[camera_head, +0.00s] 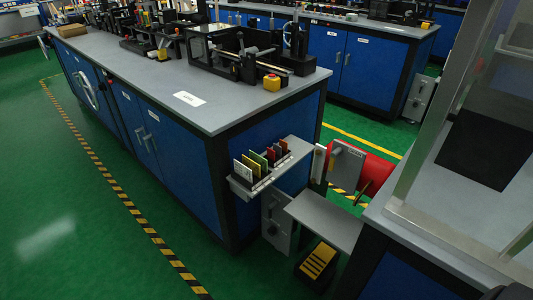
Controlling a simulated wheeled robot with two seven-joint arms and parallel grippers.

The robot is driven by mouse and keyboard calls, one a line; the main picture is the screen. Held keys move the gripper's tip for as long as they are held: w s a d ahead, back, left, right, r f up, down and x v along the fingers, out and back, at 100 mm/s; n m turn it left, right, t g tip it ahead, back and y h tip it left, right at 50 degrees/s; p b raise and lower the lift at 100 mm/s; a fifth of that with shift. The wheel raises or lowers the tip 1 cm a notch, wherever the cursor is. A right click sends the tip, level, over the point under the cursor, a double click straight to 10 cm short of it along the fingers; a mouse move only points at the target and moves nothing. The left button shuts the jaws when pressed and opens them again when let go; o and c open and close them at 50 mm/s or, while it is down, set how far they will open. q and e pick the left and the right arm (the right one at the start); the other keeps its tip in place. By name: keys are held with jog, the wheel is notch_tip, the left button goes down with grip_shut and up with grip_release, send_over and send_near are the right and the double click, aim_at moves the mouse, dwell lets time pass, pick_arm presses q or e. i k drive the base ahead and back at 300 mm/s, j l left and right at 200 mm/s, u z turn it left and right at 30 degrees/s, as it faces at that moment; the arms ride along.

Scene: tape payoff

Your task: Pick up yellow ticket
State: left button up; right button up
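A small rack (262,186) on the end of the blue workbench holds several upright tickets in a row. The yellow ticket (251,166) appears to stand near the left end, just behind a pale ticket (243,171) and partly hidden by it. A green ticket (261,161) and red ones (278,151) stand further right. The tickets are small in this view, so their exact colours are hard to tell. Neither of my grippers shows in the head view.
A grey shelf (325,220), a red cylinder (374,174) and a black-and-yellow step (318,262) stand right of the rack. Another bench fills the right. Green floor is clear at left.

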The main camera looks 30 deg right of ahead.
aim_at(255, 168)
jog(key=z, duration=0.85)
jog(key=i+j+z, duration=0.2)
jog(key=i+j, duration=0.05)
jog(key=j, duration=0.1)
